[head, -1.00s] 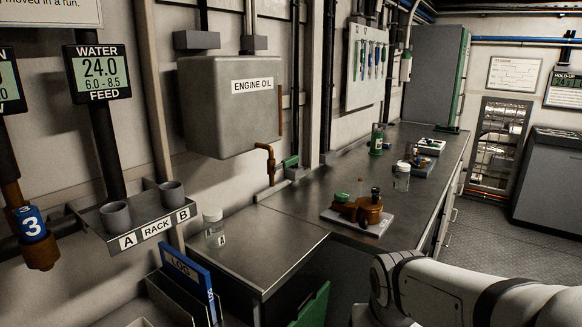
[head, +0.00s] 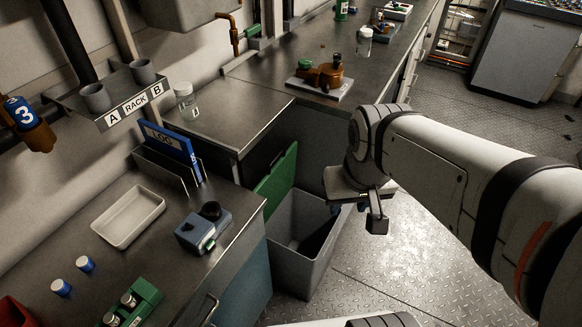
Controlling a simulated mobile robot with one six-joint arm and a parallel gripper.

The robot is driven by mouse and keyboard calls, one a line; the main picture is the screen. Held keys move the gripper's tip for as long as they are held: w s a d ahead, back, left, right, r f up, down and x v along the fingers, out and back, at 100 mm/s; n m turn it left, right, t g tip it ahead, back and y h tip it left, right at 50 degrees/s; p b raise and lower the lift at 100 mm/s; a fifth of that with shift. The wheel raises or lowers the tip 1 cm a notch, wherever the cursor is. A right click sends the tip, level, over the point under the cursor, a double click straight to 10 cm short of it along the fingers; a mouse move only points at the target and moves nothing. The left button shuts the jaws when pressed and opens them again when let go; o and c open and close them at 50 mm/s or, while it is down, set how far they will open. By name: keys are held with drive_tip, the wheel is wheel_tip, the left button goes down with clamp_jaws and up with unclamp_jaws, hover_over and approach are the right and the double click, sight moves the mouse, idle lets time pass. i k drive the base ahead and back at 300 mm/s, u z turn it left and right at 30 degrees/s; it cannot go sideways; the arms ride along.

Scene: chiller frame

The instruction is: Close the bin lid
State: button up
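The bin (head: 296,268) is a grey open-topped box on the floor between the two benches. Its green lid (head: 277,182) stands raised at the bin's back left side, so the bin is open. The inside looks dark and no contents can be made out. My gripper (head: 370,212) hangs from the end of my white arm, to the right of the bin and near its right rim in the picture. The gap between it and the bin cannot be judged. Its fingers are partly hidden, and I cannot tell whether they are open or shut.
The left bench holds a white tray (head: 128,216), a grey-blue device (head: 204,229), a log holder (head: 169,160) and a green vial rack (head: 133,303). A jar (head: 185,101) and a brown device (head: 320,76) stand on the steel benches behind. The metal floor (head: 400,270) right of the bin is clear.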

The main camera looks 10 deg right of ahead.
sight(279, 179)
drive_tip(key=u, duration=0.05)
drive_tip(key=k, duration=1.6)
drive_tip(key=z, duration=0.15)
drive_tip(key=i, duration=0.45)
drive_tip(key=u, duration=0.1)
